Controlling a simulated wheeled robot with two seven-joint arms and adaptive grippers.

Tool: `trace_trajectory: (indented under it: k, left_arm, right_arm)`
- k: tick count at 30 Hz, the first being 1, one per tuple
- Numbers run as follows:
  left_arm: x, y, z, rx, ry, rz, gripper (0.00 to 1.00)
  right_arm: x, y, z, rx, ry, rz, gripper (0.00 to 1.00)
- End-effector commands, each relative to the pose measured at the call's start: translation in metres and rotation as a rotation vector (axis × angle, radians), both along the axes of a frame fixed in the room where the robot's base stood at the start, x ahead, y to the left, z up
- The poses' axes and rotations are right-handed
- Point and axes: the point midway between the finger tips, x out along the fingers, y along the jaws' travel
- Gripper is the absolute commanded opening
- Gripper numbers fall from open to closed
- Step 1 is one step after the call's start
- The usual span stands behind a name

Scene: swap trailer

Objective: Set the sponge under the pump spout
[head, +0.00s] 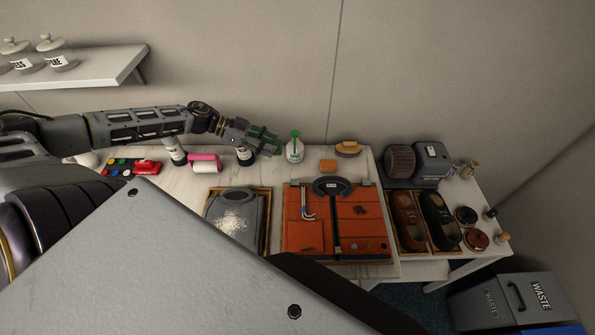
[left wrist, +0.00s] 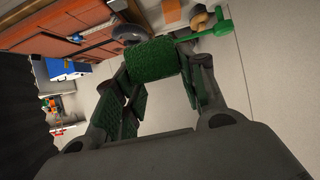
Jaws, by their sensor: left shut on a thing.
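My left gripper (head: 264,138) reaches in from the left at the back of the table and is shut on a dark green, rough-textured block, which looks like the sponge. In the left wrist view the sponge (left wrist: 152,58) sits between the fingertips. The pump bottle (head: 294,153) stands upright just right of the gripper, with a pale body and a green top. In the left wrist view its green pump spout (left wrist: 200,36) points toward the sponge's edge. I cannot tell the gap or whether the sponge is right below the spout. My right gripper is not in view.
An orange block (head: 328,166) and a tan-topped brush (head: 348,148) lie right of the bottle. A grey dustpan (head: 233,203) and an orange panel (head: 305,235) lie in front.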

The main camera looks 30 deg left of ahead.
Motion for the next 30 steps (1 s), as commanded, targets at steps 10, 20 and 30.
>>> trace_trajectory:
  k: [10,20,30]
  left_arm:
    - [0.000,0.000,-0.001,0.000,0.000,0.000,0.24]
    - [0.000,0.000,-0.020,0.000,0.001,0.000,0.24]
    - [0.000,0.000,-0.045,-0.001,-0.001,0.000,0.24]
  right_arm:
    - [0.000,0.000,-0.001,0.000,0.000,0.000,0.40]
    - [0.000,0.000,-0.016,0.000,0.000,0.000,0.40]
    - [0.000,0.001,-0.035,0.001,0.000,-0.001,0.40]
